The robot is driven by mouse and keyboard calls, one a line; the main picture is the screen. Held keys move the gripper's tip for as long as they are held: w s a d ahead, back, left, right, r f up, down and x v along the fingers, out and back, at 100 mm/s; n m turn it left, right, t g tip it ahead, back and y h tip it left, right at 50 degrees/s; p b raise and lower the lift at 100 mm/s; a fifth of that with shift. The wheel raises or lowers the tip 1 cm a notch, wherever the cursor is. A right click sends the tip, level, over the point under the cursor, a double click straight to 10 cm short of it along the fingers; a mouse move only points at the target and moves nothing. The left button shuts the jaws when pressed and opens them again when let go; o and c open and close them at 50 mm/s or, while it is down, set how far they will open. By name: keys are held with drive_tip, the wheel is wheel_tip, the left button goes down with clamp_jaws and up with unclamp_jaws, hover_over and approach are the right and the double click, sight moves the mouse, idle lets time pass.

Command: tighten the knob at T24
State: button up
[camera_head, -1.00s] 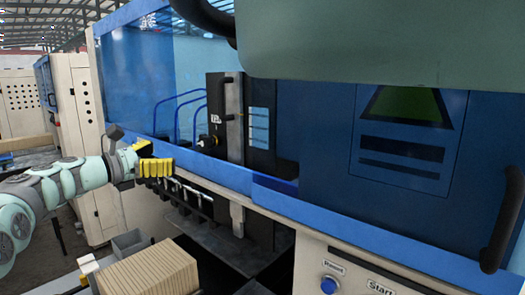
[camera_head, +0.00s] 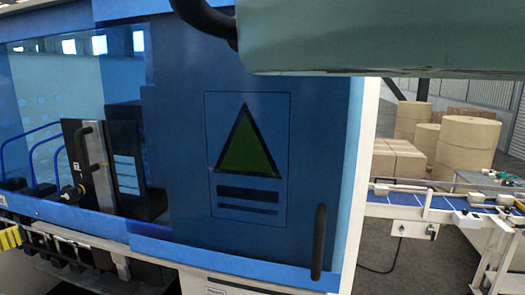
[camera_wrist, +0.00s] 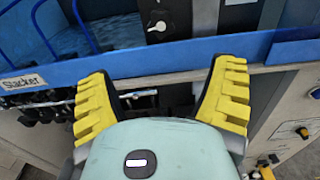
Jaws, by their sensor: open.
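My gripper (camera_wrist: 163,70) is open and empty. Its two yellow fingers are spread wide below the blue rail of the machine in the wrist view. Yellow finger parts of it also show at the left edge of the head view (camera_head: 9,238). A small dark knob with a light handle (camera_wrist: 158,27) sits on the grey panel beyond the rail, above and apart from the fingers. In the head view a dark knob (camera_head: 79,191) shows low on the black and grey unit behind the window. I cannot read a T24 label in any view.
The blue rail (camera_wrist: 185,56) crosses between my fingers and the panel. A "Sucker" label (camera_wrist: 25,80) is on it. A cream panel with an orange-and-black control (camera_wrist: 302,131) is at right. A door handle (camera_head: 319,242), conveyor (camera_head: 420,203) and paper rolls (camera_head: 466,145) stand further right.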

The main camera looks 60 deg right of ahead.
sight(67, 198)
drive_tip(key=b+x, duration=0.3)
drive_tip(key=x, duration=0.1)
drive_tip(key=b+x, duration=0.3)
drive_tip(key=x, duration=0.1)
drive_tip(key=f+b+x, duration=0.1)
drive_tip(key=b+x, duration=0.2)
drive_tip(key=x, duration=0.2)
drive_tip(key=shift+s, duration=0.1)
drive_tip(key=shift+w+d+r+b, duration=0.1)
drive_tip(key=shift+w+d+b, duration=0.1)
drive_tip(key=shift+d+b, duration=0.6)
drive_tip(key=shift+w+d+r+b, duration=0.25)
drive_tip(key=shift+d+b, duration=0.15)
drive_tip(key=shift+b, duration=0.55)
drive_tip(key=shift+r, duration=0.1)
drive_tip(key=shift+c, duration=0.2)
